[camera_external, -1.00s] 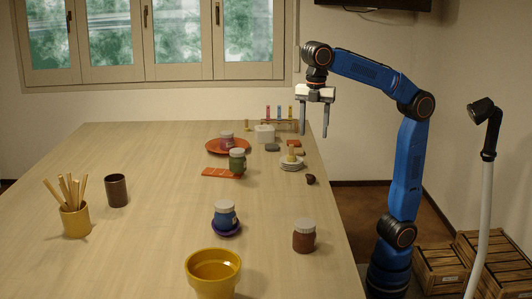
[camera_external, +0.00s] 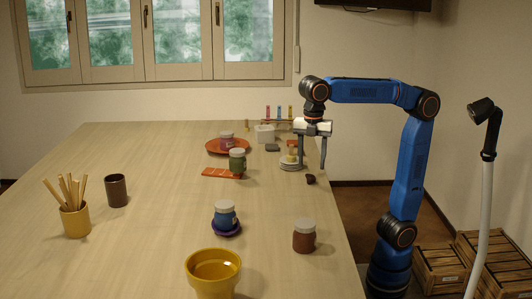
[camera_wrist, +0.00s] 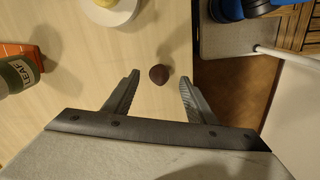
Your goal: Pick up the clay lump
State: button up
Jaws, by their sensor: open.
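The clay lump (camera_external: 311,179) is a small dark brown piece on the table near its right edge. In the wrist view the lump (camera_wrist: 159,74) lies on the bare wood, a little beyond the fingertips and about midway between them. My gripper (camera_external: 312,168) is above the table over the lump, pointing down. In the wrist view my gripper (camera_wrist: 160,76) is open, with nothing between its fingers.
A green jar (camera_external: 237,163) and an orange tile (camera_external: 216,173) are farther left. A brown jar (camera_external: 304,236) stands nearer the front. The table edge (camera_wrist: 194,45) is close on the right.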

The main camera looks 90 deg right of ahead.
aim_at(314, 176)
jog(key=shift+a+f, duration=0.15)
jog(key=shift+f, duration=2.5)
jog(key=c, duration=1.1)
